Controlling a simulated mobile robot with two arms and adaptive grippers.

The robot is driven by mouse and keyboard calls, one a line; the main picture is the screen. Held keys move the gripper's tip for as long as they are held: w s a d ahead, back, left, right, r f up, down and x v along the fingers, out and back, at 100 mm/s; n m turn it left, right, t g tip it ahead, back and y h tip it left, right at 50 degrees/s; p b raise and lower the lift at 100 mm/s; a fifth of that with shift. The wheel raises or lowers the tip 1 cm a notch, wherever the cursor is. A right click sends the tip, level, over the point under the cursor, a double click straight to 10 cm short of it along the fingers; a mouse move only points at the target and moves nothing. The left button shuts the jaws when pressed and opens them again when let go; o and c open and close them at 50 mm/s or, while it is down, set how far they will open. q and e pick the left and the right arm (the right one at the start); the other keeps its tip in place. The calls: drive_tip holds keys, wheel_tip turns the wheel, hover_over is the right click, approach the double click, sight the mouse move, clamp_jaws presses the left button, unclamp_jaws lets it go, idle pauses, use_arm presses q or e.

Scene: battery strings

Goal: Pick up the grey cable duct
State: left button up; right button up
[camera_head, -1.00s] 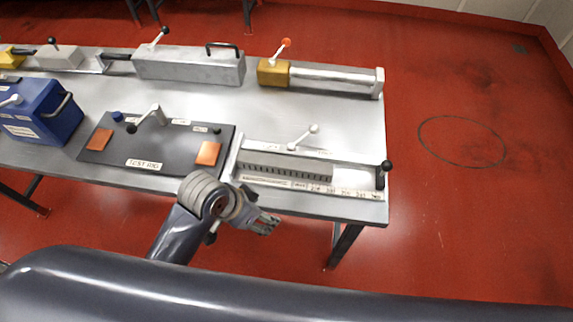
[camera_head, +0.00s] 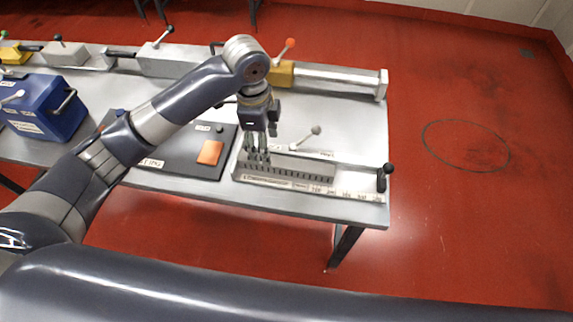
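The grey cable duct (camera_head: 305,168), a long block with a row of slots along its front, lies in a pale fixture with a marked strip at the table's front right. My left gripper (camera_head: 257,160) points down at the left end of the duct, its fingers overlapping that end in the picture. Whether the fingers touch the duct or straddle it is too small to tell, and so is their opening. The left end of the duct is partly hidden by the gripper. My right gripper is not in view.
A pale lever (camera_head: 305,138) rises behind the duct, and a black-knobbed lever (camera_head: 386,170) stands at the fixture's right end. A dark test board (camera_head: 205,172) with an orange pad lies left. A blue box (camera_head: 45,108) is farther left. Bare table (camera_head: 345,115) lies behind the fixture.

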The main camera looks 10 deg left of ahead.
sight(286, 166)
use_arm(q)
drive_tip(key=shift+y, duration=0.3)
drive_tip(key=f, duration=0.1)
drive_tip(key=w+a+f, duration=0.1)
drive_tip(key=a+f, duration=0.1)
drive_tip(key=shift+w+a+p, duration=0.1)
drive_tip(key=shift+w+p, duration=0.2)
drive_tip(key=shift+p, duration=0.05)
wheel_tip(286, 166, down, 4)
drive_tip(key=shift+w+f+p, duration=0.1)
drive_tip(key=shift+f+p, duration=0.05)
drive_tip(key=shift+p, duration=0.55)
drive_tip(key=shift+f+m, duration=0.3)
drive_tip(key=shift+f, duration=0.3)
drive_tip(key=c, duration=1.2)
